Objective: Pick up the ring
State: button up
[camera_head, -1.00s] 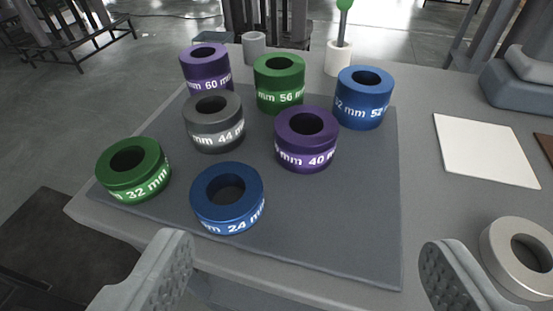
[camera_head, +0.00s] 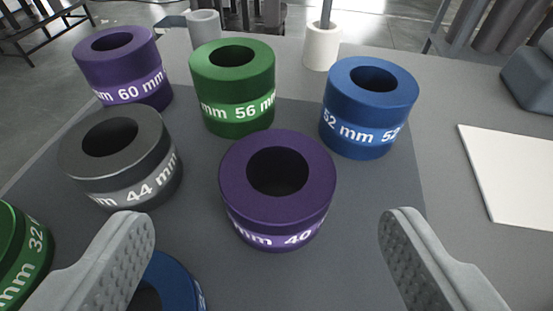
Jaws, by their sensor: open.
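Several labelled rings stand upright on a dark mat (camera_head: 365,200); which one the task means cannot be told. A purple 40 mm ring (camera_head: 235,190) is in the middle, between and beyond the fingertips of my gripper (camera_head: 265,225), which is open and empty. A grey 44 mm ring (camera_head: 150,160) is to its left. A green 56 mm ring (camera_head: 233,88) and a blue 52 mm ring (camera_head: 368,108) stand behind. A purple 60 mm ring (camera_head: 122,68) is at the far left. A green 32 mm ring (camera_head: 22,262) and another blue ring (camera_head: 182,283) are partly cut off or hidden near the left finger.
A white cup-like holder (camera_head: 322,46) with a post and a grey cylinder (camera_head: 204,29) stand at the table's back. A white flat panel (camera_head: 515,170) lies at the right. Bare mat lies right of the purple 40 mm ring.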

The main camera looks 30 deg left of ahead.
aim_at(276, 151)
jog(key=shift+d+x, duration=0.2)
jog(key=shift+x, duration=2.55)
jog(key=shift+f, duration=0.1)
jog(key=c, duration=1.2)
